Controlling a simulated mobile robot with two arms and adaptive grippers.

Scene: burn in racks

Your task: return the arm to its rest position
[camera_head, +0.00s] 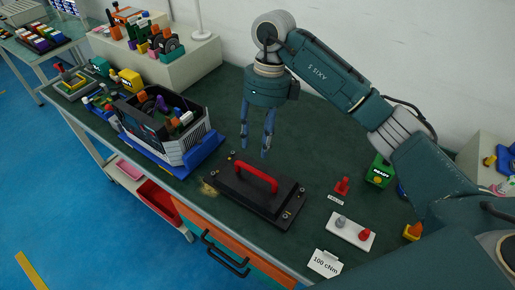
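My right arm (325,75) reaches in from the right over the workbench. My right gripper (257,143) points down above the bench, behind the black plate (250,198) with the red handle (257,175). Its two fingers are apart with nothing between them. The fingertips are clear of the red handle in the picture; their exact height above the bench is hard to tell. My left gripper is not in view.
A grey and blue rack box (190,147) full of parts stands at the bench's left. A green box (380,170), a red knob (342,186), a white plate (350,232) and a "100 c/hm" card (325,262) lie at the right. The bench's middle back is clear.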

